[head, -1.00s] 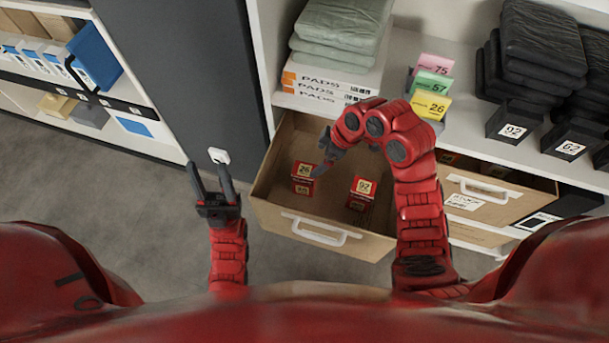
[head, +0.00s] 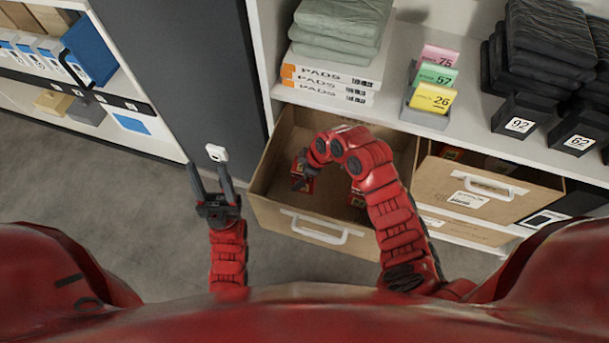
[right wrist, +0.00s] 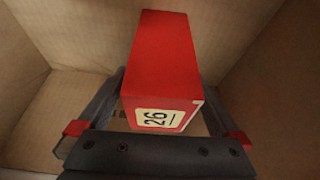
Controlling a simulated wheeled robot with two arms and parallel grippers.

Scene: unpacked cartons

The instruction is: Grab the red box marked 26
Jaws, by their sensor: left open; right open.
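The red box marked 26 (right wrist: 162,62) lies between the two fingers of my right gripper (right wrist: 160,88) in the right wrist view, its pale "26" label facing the camera. The fingers are open, one on each side of it; whether they touch it is unclear. In the head view my right gripper (head: 299,172) reaches down into the open drawer (head: 272,208) and mostly covers this red box (head: 307,186). A second red box (head: 357,200) is in the same drawer, partly hidden by my right arm. My left gripper (head: 209,170) is open and empty, left of the drawer.
A second open drawer (head: 450,190) is on the right. The shelf above holds a stack of pads boxes (head: 325,80), a yellow card marked 26 (head: 432,98) and black boxes (head: 520,115). Bare floor (head: 120,190) lies to the left.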

